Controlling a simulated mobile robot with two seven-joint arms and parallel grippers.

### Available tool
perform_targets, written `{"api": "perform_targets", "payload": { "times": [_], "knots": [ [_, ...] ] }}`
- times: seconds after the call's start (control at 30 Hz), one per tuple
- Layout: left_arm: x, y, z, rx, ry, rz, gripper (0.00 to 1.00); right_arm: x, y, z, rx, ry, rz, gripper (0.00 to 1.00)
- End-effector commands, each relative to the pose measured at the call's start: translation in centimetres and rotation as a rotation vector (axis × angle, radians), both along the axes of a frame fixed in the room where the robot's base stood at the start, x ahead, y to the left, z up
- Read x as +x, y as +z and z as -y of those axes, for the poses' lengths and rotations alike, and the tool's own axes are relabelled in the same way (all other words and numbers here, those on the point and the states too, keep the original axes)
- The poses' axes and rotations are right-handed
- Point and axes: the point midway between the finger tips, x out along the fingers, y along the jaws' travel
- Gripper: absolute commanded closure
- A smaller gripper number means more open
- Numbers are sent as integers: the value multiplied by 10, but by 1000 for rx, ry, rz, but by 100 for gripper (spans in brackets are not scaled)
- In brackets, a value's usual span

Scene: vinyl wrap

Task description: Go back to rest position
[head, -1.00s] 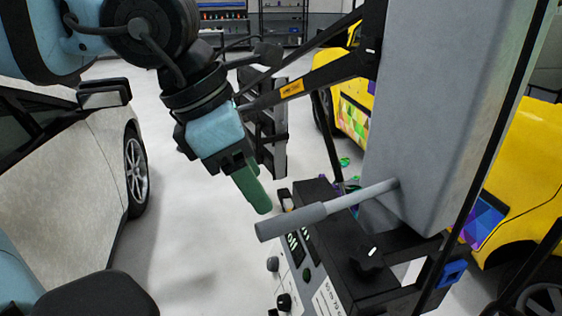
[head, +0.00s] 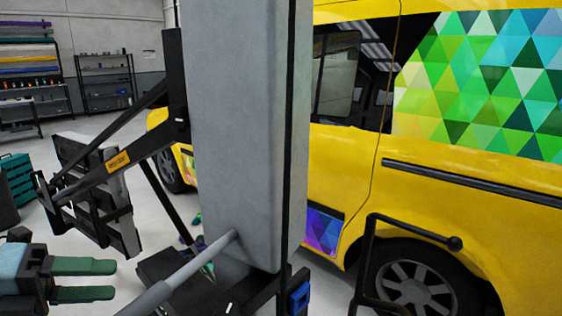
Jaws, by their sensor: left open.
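My left gripper (head: 100,280) is at the lower left of the head view. Its two green fingers point right, apart from each other with nothing between them. The finger tips are a little left of the grey handle (head: 170,289) and do not touch it in the picture. My right gripper is not in view.
A tall grey column (head: 236,130) stands in the centre, with a black braced frame (head: 115,165) to its left. A yellow van (head: 470,200) with a colourful triangle wrap (head: 490,80) fills the right. Shelves (head: 105,80) stand at the back left; grey floor shows between.

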Motion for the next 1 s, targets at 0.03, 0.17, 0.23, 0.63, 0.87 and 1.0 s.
{"api": "perform_targets", "payload": {
  "times": [0.03,0.17,0.23,0.63,0.87,1.0],
  "knots": [
    [4,-12,-9,-101,65,-41,42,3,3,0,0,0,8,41],
    [14,-49,-31,-322,238,-149,42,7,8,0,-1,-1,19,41],
    [16,-74,-43,-431,336,-213,42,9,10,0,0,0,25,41],
    [-34,-261,-74,-944,945,-673,42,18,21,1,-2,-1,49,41],
    [-113,-371,-37,-1146,1297,-1010,42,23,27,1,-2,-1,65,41],
    [-166,-420,5,-1230,1477,-1222,42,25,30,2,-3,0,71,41]
  ]
}}
